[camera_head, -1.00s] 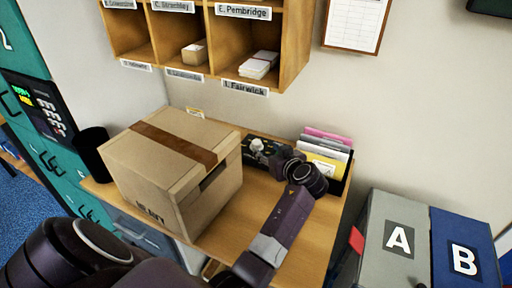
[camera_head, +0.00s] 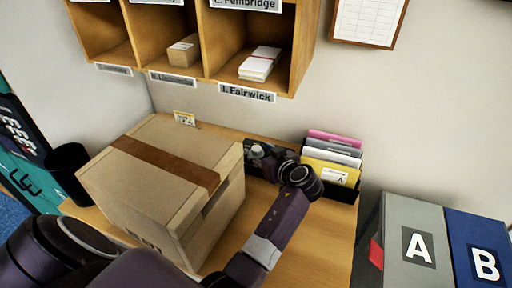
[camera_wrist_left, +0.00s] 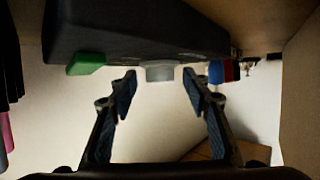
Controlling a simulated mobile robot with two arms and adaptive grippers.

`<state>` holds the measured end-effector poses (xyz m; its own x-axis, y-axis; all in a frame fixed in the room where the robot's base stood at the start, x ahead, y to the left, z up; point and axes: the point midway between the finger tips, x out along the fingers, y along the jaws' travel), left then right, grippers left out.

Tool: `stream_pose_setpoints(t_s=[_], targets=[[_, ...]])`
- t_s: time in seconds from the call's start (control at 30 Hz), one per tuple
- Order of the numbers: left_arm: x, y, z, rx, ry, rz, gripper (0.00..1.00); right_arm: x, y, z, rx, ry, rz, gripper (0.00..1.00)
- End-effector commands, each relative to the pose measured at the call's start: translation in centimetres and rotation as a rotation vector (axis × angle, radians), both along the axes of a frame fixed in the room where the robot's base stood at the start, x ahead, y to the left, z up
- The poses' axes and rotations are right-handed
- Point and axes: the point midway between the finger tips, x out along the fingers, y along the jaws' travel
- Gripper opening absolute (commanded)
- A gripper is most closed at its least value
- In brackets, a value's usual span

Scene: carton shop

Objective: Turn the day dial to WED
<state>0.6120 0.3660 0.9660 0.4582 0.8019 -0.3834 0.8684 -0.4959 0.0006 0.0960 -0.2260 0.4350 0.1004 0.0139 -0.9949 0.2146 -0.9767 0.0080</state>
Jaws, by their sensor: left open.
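A dark device (camera_head: 250,156) stands on the wooden desk behind the carton, mostly hidden by my left arm and gripper. A pale knob (camera_head: 257,149) shows on it. In the left wrist view the dark device (camera_wrist_left: 130,38) fills the top, and a grey round knob (camera_wrist_left: 160,73) projects from it. I cannot read any day marks on it. My left gripper (camera_head: 272,163) is at the device. In the left wrist view its two fingers (camera_wrist_left: 159,80) are spread on either side of the knob, with gaps at both sides. My right gripper is out of view.
A large taped carton (camera_head: 160,180) stands left of my arm. A file holder with coloured folders (camera_head: 332,160) is close on the right. Wooden pigeonholes (camera_head: 205,60) hang above. Binders A (camera_head: 410,235) and B (camera_head: 478,245) stand at the right. A black cup (camera_head: 70,168) is left.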

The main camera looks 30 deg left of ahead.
Motion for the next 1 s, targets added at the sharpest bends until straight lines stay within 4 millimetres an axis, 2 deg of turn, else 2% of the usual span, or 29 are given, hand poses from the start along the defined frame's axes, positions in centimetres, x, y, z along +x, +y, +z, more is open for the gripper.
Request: stream_pose_setpoints(t_s=[0.03,0.2,0.6,0.8,1.0], targets=[[0.0,0.0,0.0,0.0,0.0,0.0,0.44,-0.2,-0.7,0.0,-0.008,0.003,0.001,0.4],[0.0,0.0,0.0,0.0,0.0,0.0,0.44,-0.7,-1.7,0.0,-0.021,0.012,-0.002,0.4],[0.0,0.0,0.0,0.0,0.0,0.0,0.03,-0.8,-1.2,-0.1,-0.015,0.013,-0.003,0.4],[-0.3,0.3,0.0,-0.001,0.004,-0.067,0.03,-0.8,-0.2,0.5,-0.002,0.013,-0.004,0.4],[-0.5,0.4,0.0,-0.003,0.003,-0.202,0.03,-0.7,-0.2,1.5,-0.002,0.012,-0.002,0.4]])
